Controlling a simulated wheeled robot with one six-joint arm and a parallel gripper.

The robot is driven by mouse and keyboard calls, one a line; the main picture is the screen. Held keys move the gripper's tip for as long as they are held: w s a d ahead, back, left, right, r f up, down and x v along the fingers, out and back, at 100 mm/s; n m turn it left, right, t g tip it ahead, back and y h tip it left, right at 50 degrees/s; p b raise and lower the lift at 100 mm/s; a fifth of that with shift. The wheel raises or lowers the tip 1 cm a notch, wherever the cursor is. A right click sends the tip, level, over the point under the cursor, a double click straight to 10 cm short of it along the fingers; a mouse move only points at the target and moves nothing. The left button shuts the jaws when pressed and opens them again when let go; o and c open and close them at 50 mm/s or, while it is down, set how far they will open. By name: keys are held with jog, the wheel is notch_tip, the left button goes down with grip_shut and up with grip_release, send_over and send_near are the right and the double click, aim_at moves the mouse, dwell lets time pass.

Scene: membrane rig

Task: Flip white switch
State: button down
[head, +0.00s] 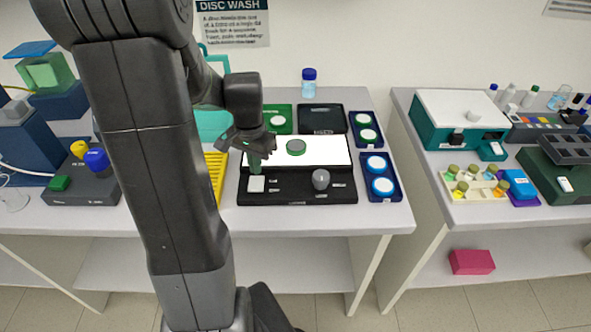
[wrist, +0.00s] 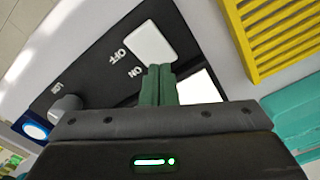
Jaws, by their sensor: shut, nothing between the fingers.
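The white switch (head: 256,184) is a square rocker on the black front panel of the rig (head: 290,191). In the wrist view the switch (wrist: 151,44) shows beside the printed words OFF and ON. My gripper (head: 255,165) is shut and empty, with its green fingertips just behind the switch in the head view. In the wrist view the fingertips (wrist: 158,70) appear close to the ON side edge of the switch. I cannot tell whether they touch it.
A grey knob (head: 320,179) sits on the same panel to the right. A grey-green disc (head: 296,147) lies on the white plate behind. A yellow ribbed rack (head: 216,172) stands close on the left, and blue trays with discs (head: 397,196) on the right.

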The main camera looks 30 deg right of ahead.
notch_tip(320, 180, up, 5)
jog(key=p, duration=0.3)
jog(key=shift+f, duration=0.15)
notch_tip(320, 180, down, 7)
jog(key=b, duration=0.5)
dwell(0.6)
notch_tip(320, 180, up, 10)
jog(key=d+p, duration=0.1)
jog(key=p, duration=0.4)
jog(key=shift+w+d+f+p, duration=0.25)
jog(key=shift+w+d+p, duration=0.05)
jog(key=shift+d, duration=0.1)
dwell(1.2)
